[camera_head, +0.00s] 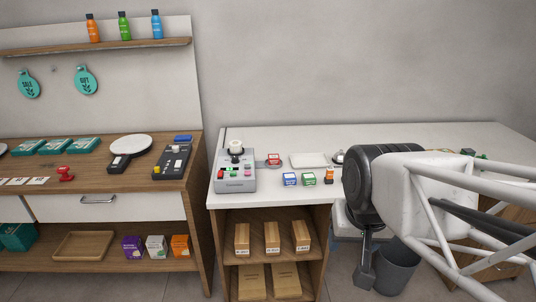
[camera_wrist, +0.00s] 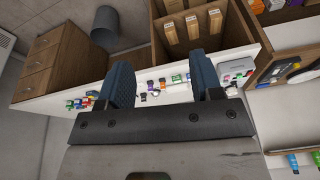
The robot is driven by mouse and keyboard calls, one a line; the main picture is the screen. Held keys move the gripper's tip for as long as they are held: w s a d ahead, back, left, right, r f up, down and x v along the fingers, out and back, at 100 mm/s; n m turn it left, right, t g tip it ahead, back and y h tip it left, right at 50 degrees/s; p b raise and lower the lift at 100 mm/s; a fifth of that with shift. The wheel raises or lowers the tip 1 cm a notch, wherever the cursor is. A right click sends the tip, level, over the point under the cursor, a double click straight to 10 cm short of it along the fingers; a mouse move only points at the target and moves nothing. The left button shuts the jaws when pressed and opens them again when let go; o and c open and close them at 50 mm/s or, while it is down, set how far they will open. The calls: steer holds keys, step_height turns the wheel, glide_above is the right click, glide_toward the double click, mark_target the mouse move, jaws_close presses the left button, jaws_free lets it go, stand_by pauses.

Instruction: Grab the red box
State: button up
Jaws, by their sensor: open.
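A small red box (camera_head: 273,158) sits on the white counter in the head view, on or against a dark round dish just right of the grey device. A blue box (camera_head: 289,179) and a green box (camera_head: 309,179) stand in front of it to the right. My gripper (camera_head: 363,279) hangs in front of the counter, right of the boxes and apart from them. In the wrist view my gripper (camera_wrist: 161,75) is open, with nothing between its two blue fingers. Small items on the counter show beyond the fingers there; I cannot tell surely which is the red box.
A grey device (camera_head: 236,170) with a joystick stands left of the red box. A white tray (camera_head: 309,160) lies to its right. An orange bottle (camera_head: 328,175) stands near the green box. A grey bin (camera_head: 396,268) is on the floor. Cardboard boxes (camera_head: 272,238) fill the shelf below.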

steer(key=w+a+f+m+t, duration=0.25)
steer(key=w+m, duration=0.65)
steer(key=w, duration=1)
steer(key=w+a+f+m+t, duration=0.1)
steer(key=w+m+t, duration=0.2)
steer(key=w+m, duration=1.05)
steer(key=m+t, duration=0.3)
glide_toward(274, 157)
steer(key=m, duration=0.2)
steer(key=w+f+m+t, duration=0.1)
steer(key=m, duration=0.2)
steer(key=f+m+t, duration=0.1)
steer(key=m, duration=0.2)
steer(key=shift+w+f, duration=0.15)
steer(key=shift+w, duration=0.15)
steer(key=shift+w+f+m, duration=0.25)
steer(key=shift+m, duration=0.2)
steer(key=shift+w, duration=0.1)
steer(key=shift+w+f, duration=0.25)
steer(key=shift+w, duration=0.1)
steer(key=shift+x, duration=0.8)
